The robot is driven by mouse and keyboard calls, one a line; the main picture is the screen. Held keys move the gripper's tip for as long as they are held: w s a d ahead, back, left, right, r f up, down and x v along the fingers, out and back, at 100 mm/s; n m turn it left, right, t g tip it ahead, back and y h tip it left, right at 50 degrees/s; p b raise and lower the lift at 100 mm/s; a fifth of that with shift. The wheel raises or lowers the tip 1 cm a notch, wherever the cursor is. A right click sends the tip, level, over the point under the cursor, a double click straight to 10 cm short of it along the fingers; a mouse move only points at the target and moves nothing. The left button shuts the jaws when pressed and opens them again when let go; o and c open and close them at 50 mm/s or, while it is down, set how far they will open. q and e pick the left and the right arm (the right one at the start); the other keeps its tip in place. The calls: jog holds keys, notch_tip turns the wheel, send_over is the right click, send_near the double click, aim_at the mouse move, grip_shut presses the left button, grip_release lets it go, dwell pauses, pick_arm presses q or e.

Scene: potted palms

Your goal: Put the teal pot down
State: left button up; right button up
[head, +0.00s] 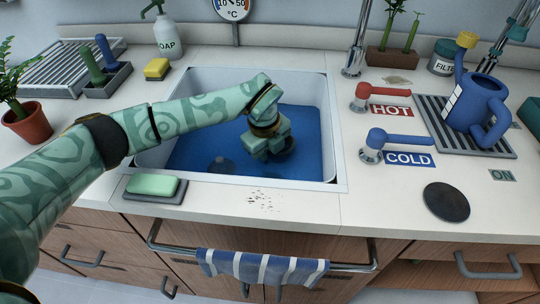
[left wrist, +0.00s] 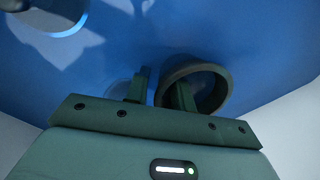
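My left gripper (head: 272,156) reaches down into the sink (head: 338,150) and points at its blue floor. In the left wrist view its two fingers (left wrist: 160,94) stand apart, on either side of the near wall of a dark round rim. I take this for the pot (left wrist: 224,82). One finger is inside the rim, and a narrow gap shows between the other finger and its outside. The pot looks upright on or close to the blue floor; contact cannot be told. In the head view the gripper hides most of it. My right gripper is not in view.
A dark round thing (head: 222,166) is on the sink floor to the left. Green soap (head: 153,185) lies on the front edge. HOT (head: 385,91) and COLD (head: 400,140) taps stand right of the sink, with a blue watering can (head: 472,103) on a drain rack beyond.

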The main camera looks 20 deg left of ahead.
pick_arm(q)
notch_tip(320, 180, up, 11)
jog(key=s+p, duration=0.1)
jog(key=p, duration=0.3)
jog(key=shift+s+a+p, duration=0.3)
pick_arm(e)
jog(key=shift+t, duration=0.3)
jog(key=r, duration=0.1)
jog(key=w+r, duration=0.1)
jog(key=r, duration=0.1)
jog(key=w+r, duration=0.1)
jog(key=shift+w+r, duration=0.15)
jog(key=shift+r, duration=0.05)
pick_arm(q)
jog(key=shift+r, duration=0.15)
